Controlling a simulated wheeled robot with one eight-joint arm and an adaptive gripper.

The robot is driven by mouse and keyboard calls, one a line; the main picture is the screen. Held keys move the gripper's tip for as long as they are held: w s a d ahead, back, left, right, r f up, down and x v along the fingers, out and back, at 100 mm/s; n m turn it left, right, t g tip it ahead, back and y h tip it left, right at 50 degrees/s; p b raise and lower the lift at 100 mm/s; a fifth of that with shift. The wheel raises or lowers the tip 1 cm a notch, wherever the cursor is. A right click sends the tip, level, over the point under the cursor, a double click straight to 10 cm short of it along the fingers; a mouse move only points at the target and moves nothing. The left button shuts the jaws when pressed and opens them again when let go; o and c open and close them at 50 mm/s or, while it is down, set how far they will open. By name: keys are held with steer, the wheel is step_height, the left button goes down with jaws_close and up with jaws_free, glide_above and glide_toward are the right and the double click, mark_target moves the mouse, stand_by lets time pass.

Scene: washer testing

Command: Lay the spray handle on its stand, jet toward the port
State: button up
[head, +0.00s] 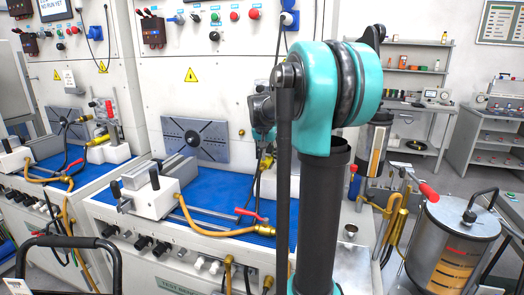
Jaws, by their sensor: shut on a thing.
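My arm, with its teal joint and black tube, fills the middle of the head view and covers part of the bench. A small dark grey and teal part shows just left of the joint; I cannot tell whether it belongs to my wrist. My gripper's fingers are not visible. I cannot make out the spray handle, its stand or the port for certain; they may be hidden behind my arm. A dark grey square plate (196,140) with a round centre is on the bench's back wall, left of my arm.
The blue bench mat (140,203) carries a white clamp block (158,192) and a yellow hose (205,228) with a red lever. A second bench is at the left.

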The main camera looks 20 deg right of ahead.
steer(key=shift+w+d+f, duration=0.3)
steer(key=shift+w+d, duration=0.25)
steer(key=shift+w, duration=0.25)
steer(key=shift+w+d+f, duration=0.35)
steer(key=shift+w+d, duration=0.15)
steer(key=shift+w, duration=0.25)
steer(key=shift+w+d+f, duration=0.3)
steer(key=shift+w+d, duration=0.25)
steer(key=shift+w, duration=0.25)
steer(key=shift+w+d+f, duration=0.1)
steer(key=shift+w+f, duration=0.05)
steer(key=shift+f, duration=1.2)
steer(key=o, duration=1.4)
steer(key=shift+c, duration=0.2)
steer(key=v, duration=1.2)
